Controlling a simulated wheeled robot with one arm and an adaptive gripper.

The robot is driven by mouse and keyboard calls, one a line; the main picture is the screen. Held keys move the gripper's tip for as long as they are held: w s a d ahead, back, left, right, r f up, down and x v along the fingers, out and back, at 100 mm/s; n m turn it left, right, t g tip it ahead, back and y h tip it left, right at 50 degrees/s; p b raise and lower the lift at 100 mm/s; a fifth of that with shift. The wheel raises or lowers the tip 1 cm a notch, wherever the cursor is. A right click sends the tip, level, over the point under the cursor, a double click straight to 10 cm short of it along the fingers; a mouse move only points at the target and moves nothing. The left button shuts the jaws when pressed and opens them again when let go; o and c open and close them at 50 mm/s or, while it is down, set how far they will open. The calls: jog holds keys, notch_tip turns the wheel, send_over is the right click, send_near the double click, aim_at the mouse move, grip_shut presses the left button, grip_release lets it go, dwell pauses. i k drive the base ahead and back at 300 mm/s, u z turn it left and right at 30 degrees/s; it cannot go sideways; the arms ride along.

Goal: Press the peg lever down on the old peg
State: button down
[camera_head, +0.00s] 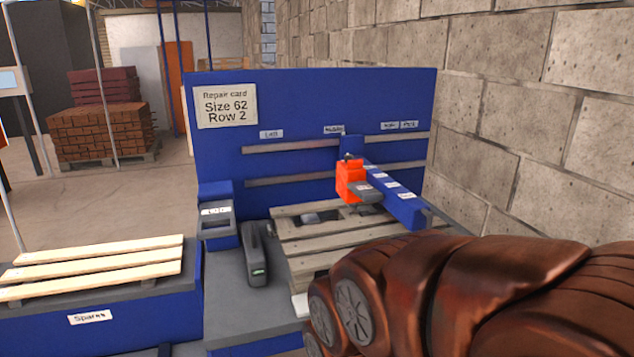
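A blue gantry beam (405,207) with several small white labels reaches forward from the blue back panel (300,105). An orange carriage (349,181) sits on its left side, above the pallet. A grey part (367,192) sticks out to the right of the carriage; I cannot tell whether it is the peg lever. A wooden pallet (340,237) lies on the grey bench under the carriage, with a small dark object between its slats. I cannot make out the old peg. My arm fills the lower right and hides the pallet's near right part. My gripper is not visible.
A repair card (226,106) on the panel reads "Size 62 Row 2". A dark grey device (255,253) and a blue holder (217,216) stand left of the pallet. Spare slats (92,266) lie on the left bench. A block wall (540,110) bounds the right.

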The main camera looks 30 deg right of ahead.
aim_at(366, 192)
jog(key=u, duration=0.05)
jog(key=i, duration=1.1)
jog(key=z, duration=0.35)
